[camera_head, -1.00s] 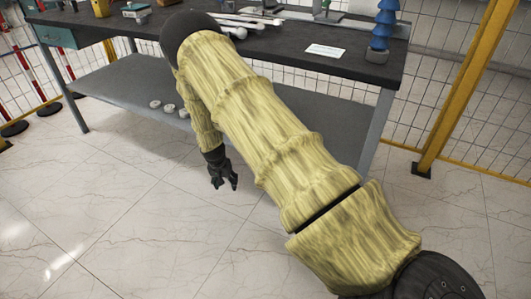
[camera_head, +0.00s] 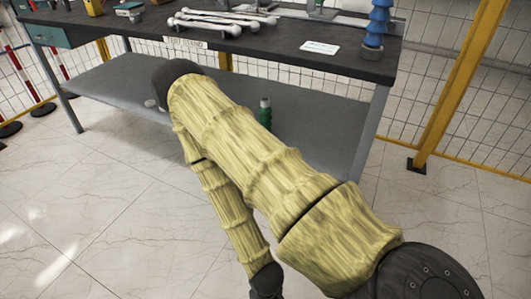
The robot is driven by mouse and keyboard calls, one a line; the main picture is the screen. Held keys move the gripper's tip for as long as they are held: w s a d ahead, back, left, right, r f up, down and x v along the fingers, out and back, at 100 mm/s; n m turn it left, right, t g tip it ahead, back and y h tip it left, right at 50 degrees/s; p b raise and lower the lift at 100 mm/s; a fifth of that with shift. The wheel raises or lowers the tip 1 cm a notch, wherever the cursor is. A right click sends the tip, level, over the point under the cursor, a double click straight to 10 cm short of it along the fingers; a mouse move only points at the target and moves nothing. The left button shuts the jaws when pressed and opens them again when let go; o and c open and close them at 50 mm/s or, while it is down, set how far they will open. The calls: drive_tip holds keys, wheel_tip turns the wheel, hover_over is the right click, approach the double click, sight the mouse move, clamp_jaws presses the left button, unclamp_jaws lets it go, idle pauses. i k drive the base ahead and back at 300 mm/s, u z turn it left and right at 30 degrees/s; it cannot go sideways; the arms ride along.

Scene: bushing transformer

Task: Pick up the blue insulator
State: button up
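The blue insulator (camera_head: 377,24) stands upright near the right end of the dark table top (camera_head: 330,62), at the top edge of the view. It is a ribbed blue column on a grey base, and its top is cut off. My gripper (camera_head: 266,295) is at the bottom edge of the view, below and left of the insulator and well apart from it. Only its dark wrist end shows; its fingers are cut off by the frame, so whether it is open or shut is hidden.
A white card (camera_head: 320,47) lies left of the insulator. Several white rods (camera_head: 215,22) lie further left. A green bottle-like object (camera_head: 265,112) stands on the lower shelf (camera_head: 310,125). A yellow post (camera_head: 459,88) and mesh fence stand at the right. The tiled floor (camera_head: 110,220) in front is clear.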

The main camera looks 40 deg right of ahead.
sight(380, 14)
drive_tip(key=z, duration=0.45)
drive_tip(key=k, duration=0.9)
drive_tip(key=z, duration=1.15)
drive_tip(key=i, duration=0.45)
